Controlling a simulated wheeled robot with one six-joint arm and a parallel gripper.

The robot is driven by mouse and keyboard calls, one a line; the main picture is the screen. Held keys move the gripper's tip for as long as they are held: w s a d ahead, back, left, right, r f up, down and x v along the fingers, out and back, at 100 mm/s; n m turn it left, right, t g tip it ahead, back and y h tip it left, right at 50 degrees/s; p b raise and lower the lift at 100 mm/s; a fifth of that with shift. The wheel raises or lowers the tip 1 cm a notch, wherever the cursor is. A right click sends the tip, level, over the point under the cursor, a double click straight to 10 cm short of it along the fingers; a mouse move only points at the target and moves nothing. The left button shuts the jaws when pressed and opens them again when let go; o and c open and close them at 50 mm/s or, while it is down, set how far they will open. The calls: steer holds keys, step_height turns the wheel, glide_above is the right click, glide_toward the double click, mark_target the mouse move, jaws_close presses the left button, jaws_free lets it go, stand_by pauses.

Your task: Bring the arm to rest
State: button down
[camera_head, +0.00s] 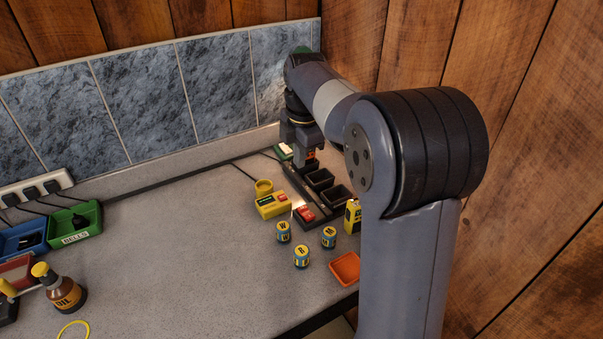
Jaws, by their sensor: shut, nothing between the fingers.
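My gripper (308,160) points down at the far right part of the counter, close above a dark rack (318,215) with several compartments. It is shut, with its fingertips partly lost against the dark rack. A small red patch shows at the fingertips; I cannot tell what it belongs to. My arm rises from the lower right, bends at a large dark joint and reaches back toward the tiled wall. It hides part of the counter's right side.
Near the rack are a yellow box (271,206), a yellow-black device (352,217), several blue-and-yellow cylinders (301,257) and an orange tray (345,267). Left are a green bin (75,238), blue bin (22,241) and oil bottle (68,294). The middle counter (180,250) is clear.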

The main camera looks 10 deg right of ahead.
steer(key=shift+r, duration=0.5)
steer(key=shift+f, duration=0.15)
